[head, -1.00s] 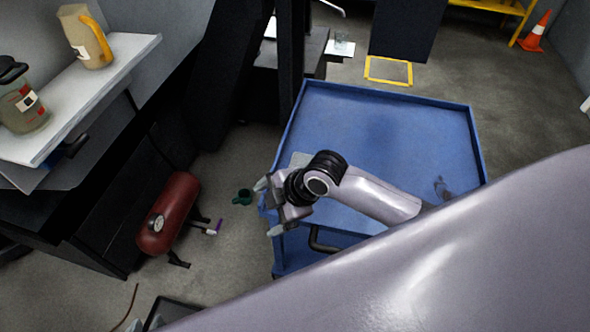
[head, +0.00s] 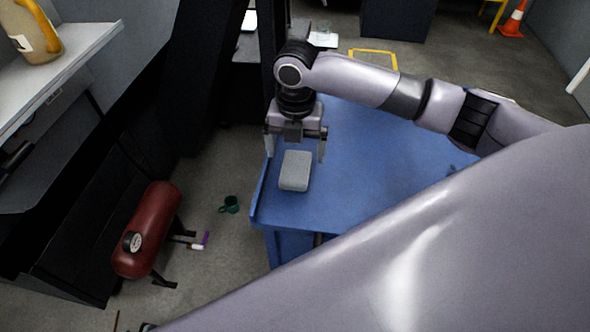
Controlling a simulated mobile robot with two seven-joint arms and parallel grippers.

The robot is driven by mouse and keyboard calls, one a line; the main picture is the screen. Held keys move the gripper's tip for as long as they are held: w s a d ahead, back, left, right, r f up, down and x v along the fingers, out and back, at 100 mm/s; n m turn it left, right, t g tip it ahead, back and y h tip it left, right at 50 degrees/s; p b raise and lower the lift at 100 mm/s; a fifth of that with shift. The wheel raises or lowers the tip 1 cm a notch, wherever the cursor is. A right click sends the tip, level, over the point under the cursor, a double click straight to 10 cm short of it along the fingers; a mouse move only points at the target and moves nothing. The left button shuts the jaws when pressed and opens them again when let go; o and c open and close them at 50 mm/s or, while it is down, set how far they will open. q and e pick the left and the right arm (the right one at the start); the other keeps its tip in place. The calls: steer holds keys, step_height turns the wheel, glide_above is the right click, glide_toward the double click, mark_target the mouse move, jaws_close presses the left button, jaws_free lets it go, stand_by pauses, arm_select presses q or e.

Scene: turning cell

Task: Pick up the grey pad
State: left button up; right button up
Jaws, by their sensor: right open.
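The grey pad (head: 295,171) is a small rounded block lying on the blue cart top (head: 350,195), near its left edge. My right gripper (head: 295,150) is open with its fingers pointing down. Its two fingers show to the left and right of the pad's far end, apart from it in the picture. I cannot tell exactly how high the fingertips are above the cart top. My left gripper is not in view.
A red tank (head: 147,230) stands on the floor at the left, with a green mug (head: 229,204) and a purple-and-white marker (head: 202,241) near it. A grey shelf (head: 75,68) holds a beige jug (head: 32,32). The cart top right of the pad is clear.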

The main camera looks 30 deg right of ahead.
mark_target(296, 166)
step_height(296, 166, down, 5)
steer(key=shift+r+b, duration=0.1)
steer(key=shift+b, duration=0.7)
steer(key=c, duration=1.1)
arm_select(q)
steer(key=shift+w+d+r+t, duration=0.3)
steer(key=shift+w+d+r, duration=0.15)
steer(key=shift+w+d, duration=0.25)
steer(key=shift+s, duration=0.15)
